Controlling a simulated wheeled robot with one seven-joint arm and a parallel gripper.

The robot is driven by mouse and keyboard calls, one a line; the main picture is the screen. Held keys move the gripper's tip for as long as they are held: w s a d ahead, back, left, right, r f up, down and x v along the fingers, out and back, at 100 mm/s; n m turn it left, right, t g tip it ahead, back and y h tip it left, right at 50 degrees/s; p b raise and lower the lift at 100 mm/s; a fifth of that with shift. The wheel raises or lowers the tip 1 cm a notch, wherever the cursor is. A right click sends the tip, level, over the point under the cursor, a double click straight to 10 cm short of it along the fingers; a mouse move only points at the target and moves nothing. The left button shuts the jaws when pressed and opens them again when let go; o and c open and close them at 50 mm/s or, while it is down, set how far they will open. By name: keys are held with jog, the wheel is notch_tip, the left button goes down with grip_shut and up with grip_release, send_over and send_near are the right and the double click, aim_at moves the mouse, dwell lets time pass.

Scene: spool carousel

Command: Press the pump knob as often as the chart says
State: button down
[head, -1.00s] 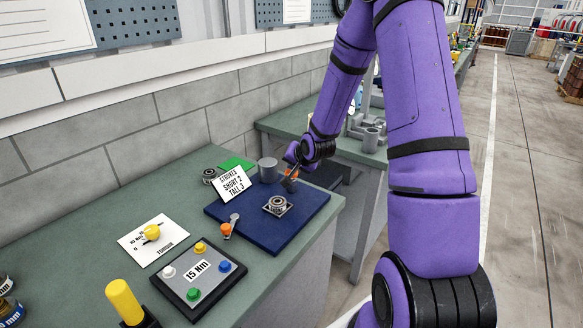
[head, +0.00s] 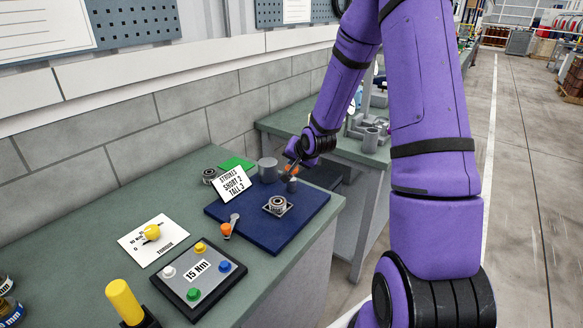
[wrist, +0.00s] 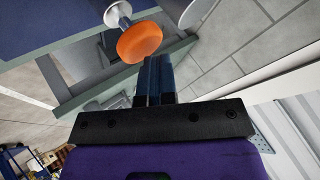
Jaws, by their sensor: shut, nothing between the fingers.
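The pump knob (head: 291,170) is orange and sits on a short grey post at the back of the blue mat (head: 305,212). In the wrist view the knob (wrist: 140,42) tops a silver stem. My gripper (head: 296,164) is shut and empty. Its fingertips (wrist: 154,62) are close by the knob in the wrist view; I cannot tell if they touch it. The white chart (head: 233,184) leans at the mat's left edge and reads "STROKES SHORT 2 TALL 3". A grey cylinder (head: 268,170) stands left of the knob.
A bearing (head: 278,204) sits on a square plate on the mat. A button box (head: 198,267) reading "15 Nm" and a torque card (head: 153,240) are nearer on the bench.

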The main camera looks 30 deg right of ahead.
jog(key=shift+r, duration=0.7)
jog(key=shift+r, duration=2.55)
dwell(0.7)
